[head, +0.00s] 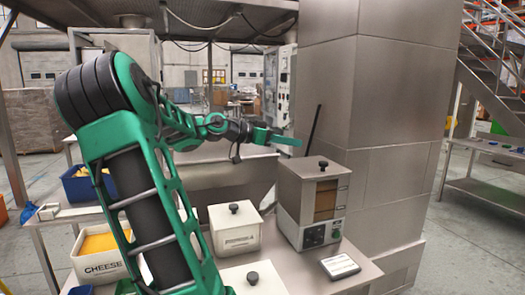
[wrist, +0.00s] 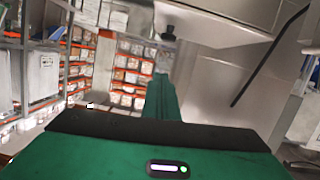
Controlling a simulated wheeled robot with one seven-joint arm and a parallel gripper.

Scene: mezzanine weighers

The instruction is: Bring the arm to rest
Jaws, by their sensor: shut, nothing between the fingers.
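My green arm reaches up and over the table from the left in the head view. My gripper (head: 287,141) is stretched out level above the table, in front of the grey pillar. Its fingers are together with nothing between them. In the wrist view the green fingers (wrist: 161,97) show as one narrow closed shape pointing away from the palm. The gripper touches nothing that I can see.
Below stand a weigher (head: 311,203) with a black knob, a lidded white bin (head: 235,229), a cheese bin (head: 103,268) and a blue bin (head: 86,187). A small display (head: 340,267) lies at the table's right. The pillar (head: 385,130) rises close behind.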

